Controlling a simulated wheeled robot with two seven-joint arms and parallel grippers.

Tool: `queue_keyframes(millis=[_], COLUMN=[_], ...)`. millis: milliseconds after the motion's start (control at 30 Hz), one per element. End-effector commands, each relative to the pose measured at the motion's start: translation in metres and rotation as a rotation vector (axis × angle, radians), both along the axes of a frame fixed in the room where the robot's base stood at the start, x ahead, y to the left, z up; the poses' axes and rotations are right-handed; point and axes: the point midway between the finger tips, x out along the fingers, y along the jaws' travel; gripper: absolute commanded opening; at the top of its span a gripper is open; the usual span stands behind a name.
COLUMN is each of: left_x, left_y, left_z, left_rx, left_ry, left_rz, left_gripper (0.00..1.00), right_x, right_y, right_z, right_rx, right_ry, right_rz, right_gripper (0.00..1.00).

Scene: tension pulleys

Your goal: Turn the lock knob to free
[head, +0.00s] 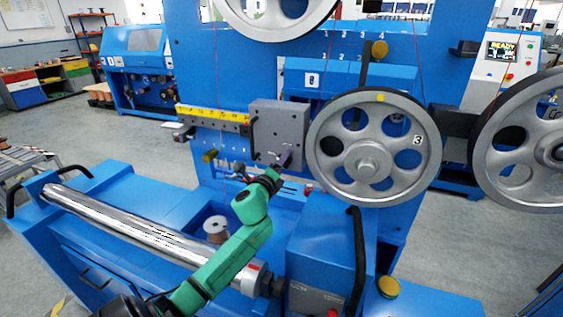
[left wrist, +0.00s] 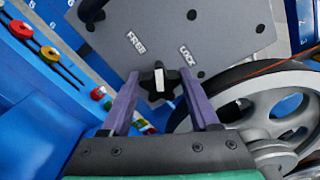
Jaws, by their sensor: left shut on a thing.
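The lock knob (left wrist: 152,82) is a black lobed knob with a white mark, on a grey plate (left wrist: 215,35) lettered FREE and LOCK. In the left wrist view its white mark stands nearly upright, between the two words. My left gripper (left wrist: 157,90) has its two purple fingers on either side of the knob and is shut on it. In the head view my left gripper (head: 286,160) is at the lower part of the grey block (head: 279,125), and the knob is hard to make out there. My right gripper is not in view.
A large spoked wheel (head: 368,166) numbered 3 stands close to the right of my gripper. A yellow scale bar (head: 215,115) runs left from the block. A black handle (left wrist: 90,12) projects near the plate's left edge.

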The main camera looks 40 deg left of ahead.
Motion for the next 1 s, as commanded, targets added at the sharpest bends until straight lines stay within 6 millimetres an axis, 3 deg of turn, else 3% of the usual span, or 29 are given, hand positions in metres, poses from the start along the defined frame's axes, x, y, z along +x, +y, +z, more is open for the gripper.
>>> queue_keyframes(millis=[500, 1000], left_x=[-0.0004, -0.0004], left_y=[0.0008, 0.0008], left_z=[-0.0029, -0.0046], left_rx=[-0.395, -0.511], left_ry=[-0.137, -0.176], left_rz=[0.001, 0.001], left_gripper=[0.06, 0.06], right_x=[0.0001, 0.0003], right_y=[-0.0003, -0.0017], right_z=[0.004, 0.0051], right_rx=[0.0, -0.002], right_ry=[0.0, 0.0], right_rz=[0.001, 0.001], right_gripper=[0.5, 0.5])
